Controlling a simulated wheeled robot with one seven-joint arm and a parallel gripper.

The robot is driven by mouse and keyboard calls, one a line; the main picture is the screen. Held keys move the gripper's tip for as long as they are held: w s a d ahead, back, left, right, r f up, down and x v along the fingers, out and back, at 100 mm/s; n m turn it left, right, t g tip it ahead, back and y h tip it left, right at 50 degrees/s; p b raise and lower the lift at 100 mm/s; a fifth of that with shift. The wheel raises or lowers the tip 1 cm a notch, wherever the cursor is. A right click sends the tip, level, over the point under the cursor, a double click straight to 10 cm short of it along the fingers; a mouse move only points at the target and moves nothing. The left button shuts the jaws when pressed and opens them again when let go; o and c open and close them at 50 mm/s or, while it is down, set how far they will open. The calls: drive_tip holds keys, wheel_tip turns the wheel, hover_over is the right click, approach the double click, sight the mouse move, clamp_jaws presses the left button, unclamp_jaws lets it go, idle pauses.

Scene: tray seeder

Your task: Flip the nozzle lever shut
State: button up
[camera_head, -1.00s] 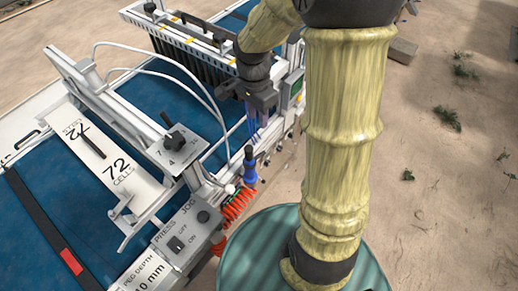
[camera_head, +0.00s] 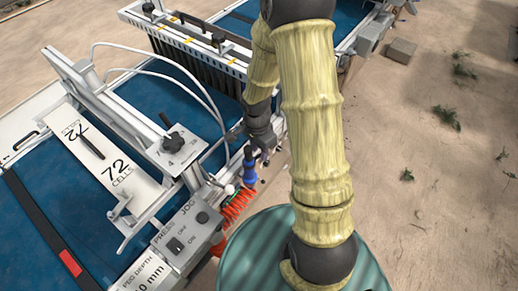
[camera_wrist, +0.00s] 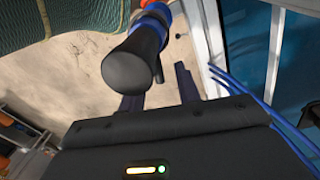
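A blue nozzle with a dark grip or cap (camera_head: 249,167) stands upright at the machine's edge, above a red coiled hose. In the wrist view the nozzle's dark round end (camera_wrist: 132,76) and blue body are large and close to the camera. A thin dark piece beside it (camera_wrist: 159,70) may be the lever; I cannot tell its position clearly. My gripper (camera_head: 262,152) is just right of and above the nozzle in the head view. In the wrist view my gripper (camera_wrist: 158,92) has its two fingers apart, with nothing visibly held; the nozzle partly covers the left finger.
The red coiled hose (camera_head: 236,204) hangs below the nozzle. A control box (camera_head: 187,233) with press and jog switches is to the lower left. A black knob (camera_head: 174,142) stands on a plate above the blue bed. Thin blue tubes (camera_wrist: 245,88) run at right in the wrist view.

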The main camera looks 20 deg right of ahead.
drive_tip(key=shift+f, duration=0.1)
clamp_jaws()
drive_tip(key=shift+s+m, duration=0.15)
drive_tip(key=shift+m, duration=0.15)
drive_tip(key=shift+s+d+m+b, duration=0.15)
drive_tip(key=shift+s+m+b, duration=0.25)
drive_tip(key=shift+m, duration=0.4)
drive_tip(key=shift+w, duration=0.15)
unclamp_jaws()
